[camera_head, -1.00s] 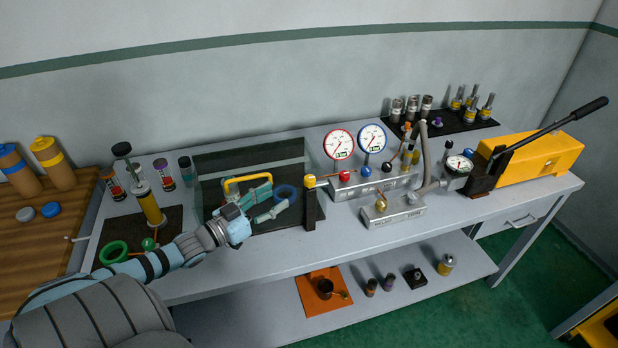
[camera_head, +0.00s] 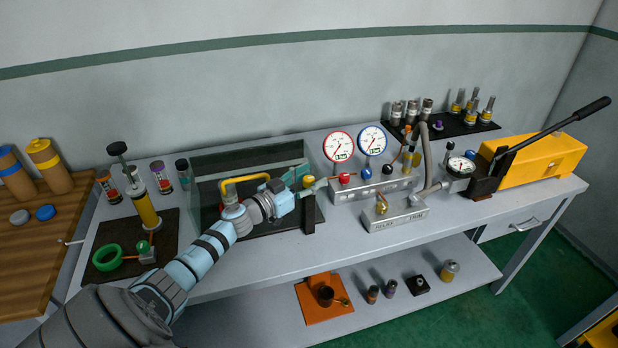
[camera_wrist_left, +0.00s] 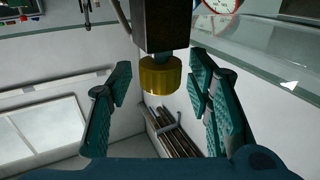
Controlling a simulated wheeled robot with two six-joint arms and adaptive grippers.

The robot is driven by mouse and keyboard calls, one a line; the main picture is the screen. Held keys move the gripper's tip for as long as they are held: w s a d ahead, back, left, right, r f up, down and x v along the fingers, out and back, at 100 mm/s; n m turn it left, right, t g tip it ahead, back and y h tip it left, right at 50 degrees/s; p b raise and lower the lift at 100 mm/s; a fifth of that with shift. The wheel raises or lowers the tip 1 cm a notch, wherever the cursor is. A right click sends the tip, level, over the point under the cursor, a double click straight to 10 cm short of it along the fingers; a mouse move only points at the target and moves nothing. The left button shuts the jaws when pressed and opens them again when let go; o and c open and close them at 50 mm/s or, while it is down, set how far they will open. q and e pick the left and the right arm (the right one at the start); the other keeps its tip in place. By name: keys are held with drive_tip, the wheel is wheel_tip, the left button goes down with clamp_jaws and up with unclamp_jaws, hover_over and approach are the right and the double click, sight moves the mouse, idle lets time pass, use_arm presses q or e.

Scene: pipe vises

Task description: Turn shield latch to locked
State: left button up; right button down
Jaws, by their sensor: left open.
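The shield latch shows as a yellow knob (camera_head: 308,181) on top of a dark post (camera_head: 308,218) at the right front corner of the clear shield (camera_head: 250,158). The shield has a yellow bar handle (camera_head: 240,181). My left gripper (camera_head: 309,180) is open, with its fingers on either side of the knob. In the left wrist view the yellow knob (camera_wrist_left: 160,76) sits between the spread teal fingers (camera_wrist_left: 160,90), with a visible gap on each side. The knob is partly hidden in the head view, and I cannot tell its turn position. My right gripper is out of view.
Right of the post stands a metal block with a red gauge (camera_head: 338,146) and a blue gauge (camera_head: 372,140). A yellow pump (camera_head: 545,160) with a long lever is farther right. A green ring (camera_head: 107,257) lies at the left. The bench front is clear.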

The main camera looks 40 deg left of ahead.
use_arm(q)
clamp_jaws()
